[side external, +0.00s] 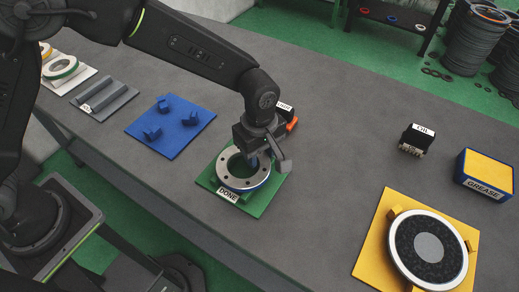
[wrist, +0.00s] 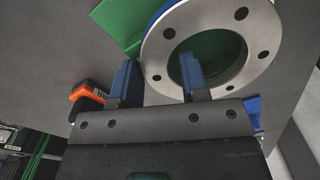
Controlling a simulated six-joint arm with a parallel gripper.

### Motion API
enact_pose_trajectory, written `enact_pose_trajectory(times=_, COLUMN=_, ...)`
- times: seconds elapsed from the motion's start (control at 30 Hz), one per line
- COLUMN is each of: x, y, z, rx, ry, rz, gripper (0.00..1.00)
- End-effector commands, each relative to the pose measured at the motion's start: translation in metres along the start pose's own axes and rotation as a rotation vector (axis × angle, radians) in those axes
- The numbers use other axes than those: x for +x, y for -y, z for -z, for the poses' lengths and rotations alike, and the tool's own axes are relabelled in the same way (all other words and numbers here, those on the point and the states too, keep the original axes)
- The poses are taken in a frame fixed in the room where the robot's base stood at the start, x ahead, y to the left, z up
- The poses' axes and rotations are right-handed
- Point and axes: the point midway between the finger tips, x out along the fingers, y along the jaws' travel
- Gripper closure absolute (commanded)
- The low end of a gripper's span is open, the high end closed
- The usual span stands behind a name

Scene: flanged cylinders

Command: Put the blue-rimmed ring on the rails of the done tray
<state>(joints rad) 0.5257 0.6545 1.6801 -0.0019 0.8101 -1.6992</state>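The blue-rimmed ring (side external: 240,185) has a grey flange with bolt holes on top and blue below it. It lies flat over the green done tray (side external: 276,197); its flange hides the rails and the contact with them. The ring also shows in the wrist view (wrist: 266,50), with the tray (wrist: 118,22) behind it. My gripper (side external: 256,160) is down at the ring's far right side. In the wrist view its blue fingers (wrist: 160,72) stand apart, one outside the flange and one over the hole. A gap shows between the inner finger and the hole's edge.
An orange-and-black tool (side external: 289,119) lies just behind the tray. A blue fixture (side external: 170,125) with upright pegs and a grey railed plate (side external: 105,98) are to the left.

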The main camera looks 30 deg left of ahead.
Motion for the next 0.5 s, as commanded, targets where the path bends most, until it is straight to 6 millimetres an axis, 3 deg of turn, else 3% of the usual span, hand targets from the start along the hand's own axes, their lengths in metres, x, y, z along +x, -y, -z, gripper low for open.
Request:
enact_pose_trajectory(times=0.13, x=-0.0003, y=0.0001, z=0.0, rx=0.0, ry=0.0, rz=0.0, gripper=0.45)
enact_pose_trajectory(times=0.5, x=-0.0097, y=-0.0005, z=-0.0001, rx=0.0, ry=0.0, rz=-0.003, gripper=0.44)
